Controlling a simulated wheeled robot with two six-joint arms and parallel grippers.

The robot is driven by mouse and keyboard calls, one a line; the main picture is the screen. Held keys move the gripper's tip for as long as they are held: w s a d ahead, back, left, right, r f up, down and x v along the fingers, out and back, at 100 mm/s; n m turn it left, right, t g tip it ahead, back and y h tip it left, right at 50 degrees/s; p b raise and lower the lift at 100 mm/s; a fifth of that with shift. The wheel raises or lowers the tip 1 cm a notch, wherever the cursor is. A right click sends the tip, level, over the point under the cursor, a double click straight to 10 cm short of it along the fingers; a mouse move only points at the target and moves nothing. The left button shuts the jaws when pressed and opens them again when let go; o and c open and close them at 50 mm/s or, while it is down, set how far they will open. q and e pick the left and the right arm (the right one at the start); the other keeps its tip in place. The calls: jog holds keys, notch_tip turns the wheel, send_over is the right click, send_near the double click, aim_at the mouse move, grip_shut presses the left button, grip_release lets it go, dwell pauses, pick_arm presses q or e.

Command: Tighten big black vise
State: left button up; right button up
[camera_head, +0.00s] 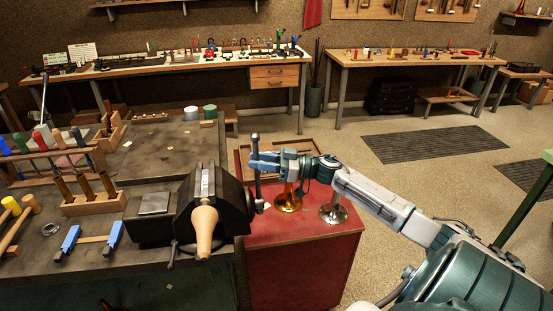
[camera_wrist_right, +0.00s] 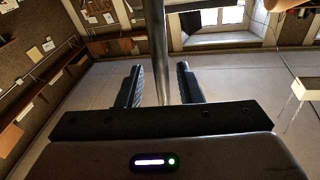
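The big black vise (camera_head: 228,212) is mounted at the right edge of the dark workbench. A pale wooden tapered piece (camera_head: 205,222) is at its jaws; whether it is clamped I cannot tell. The vise's metal handle bar (camera_head: 257,186) stands nearly upright at its right side, with a knob at each end. My right gripper (camera_head: 256,163) is at the bar's upper half. In the right wrist view the bar (camera_wrist_right: 159,50) passes between the two fingers (camera_wrist_right: 160,84), with a gap on both sides, so the gripper is open. My left gripper is not in view.
A red cabinet (camera_head: 300,262) stands right of the vise, under my right arm, with a brass bell (camera_head: 288,201) and a silver bell (camera_head: 333,211) on top. Wooden tool racks, hammers and blue-handled tools (camera_head: 70,240) crowd the bench to the left. Open floor lies to the right.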

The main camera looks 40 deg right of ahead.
jog(key=v, duration=1)
jog(key=shift+d+b, duration=0.25)
jog(key=shift+b, duration=0.1)
jog(key=shift+f, duration=0.2)
dwell(0.4)
